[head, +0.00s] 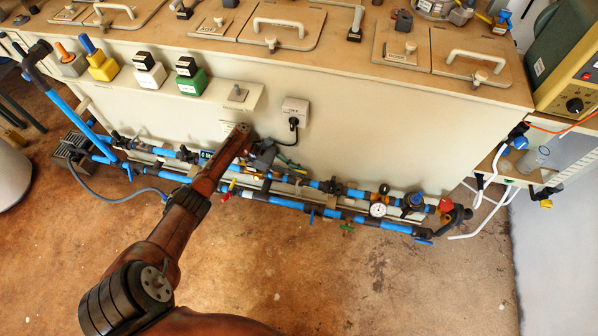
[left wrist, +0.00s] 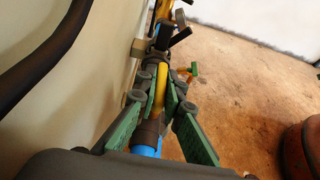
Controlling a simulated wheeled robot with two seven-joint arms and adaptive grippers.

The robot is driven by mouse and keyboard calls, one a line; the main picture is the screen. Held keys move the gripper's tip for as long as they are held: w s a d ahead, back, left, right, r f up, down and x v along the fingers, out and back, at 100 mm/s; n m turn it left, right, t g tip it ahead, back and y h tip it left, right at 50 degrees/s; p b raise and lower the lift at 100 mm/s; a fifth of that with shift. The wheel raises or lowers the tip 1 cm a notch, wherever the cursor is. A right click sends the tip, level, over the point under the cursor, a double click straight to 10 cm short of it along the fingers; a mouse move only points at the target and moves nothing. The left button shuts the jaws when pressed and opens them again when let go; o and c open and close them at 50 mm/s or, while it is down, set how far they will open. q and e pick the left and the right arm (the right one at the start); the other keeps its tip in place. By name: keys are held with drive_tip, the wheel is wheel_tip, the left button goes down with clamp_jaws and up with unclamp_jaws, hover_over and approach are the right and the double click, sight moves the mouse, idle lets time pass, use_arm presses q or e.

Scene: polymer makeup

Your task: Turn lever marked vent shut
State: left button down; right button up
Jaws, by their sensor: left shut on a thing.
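My left gripper (head: 264,158) is low at the front of the bench, over the blue and dark pipe run (head: 285,202). In the left wrist view my left gripper (left wrist: 164,88) has its green finger pads on either side of a yellow lever (left wrist: 161,84) and is shut on it. The lever lies roughly in line with the pipe under it. I cannot read any vent marking on it. In the head view my gripper and arm hide most of this spot. My right gripper is in neither view.
Along the pipes are a red handle (head: 226,196), a green handle (head: 347,228), a round gauge (head: 378,210) and a blue-topped fitting (head: 415,200). A wall socket with a plug (head: 294,113) is above. The brown floor (head: 300,280) in front is clear.

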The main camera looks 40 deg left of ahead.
use_arm(q)
drive_tip(key=c, duration=2.2)
unclamp_jaws()
drive_tip(key=shift+d, duration=0.2)
drive_tip(key=shift+c, duration=0.2)
drive_tip(key=shift+o, duration=1)
drive_tip(key=shift+a, duration=0.15)
drive_tip(key=shift+r, duration=0.1)
wheel_tip(320, 180, up, 10)
drive_tip(key=shift+f, duration=0.1)
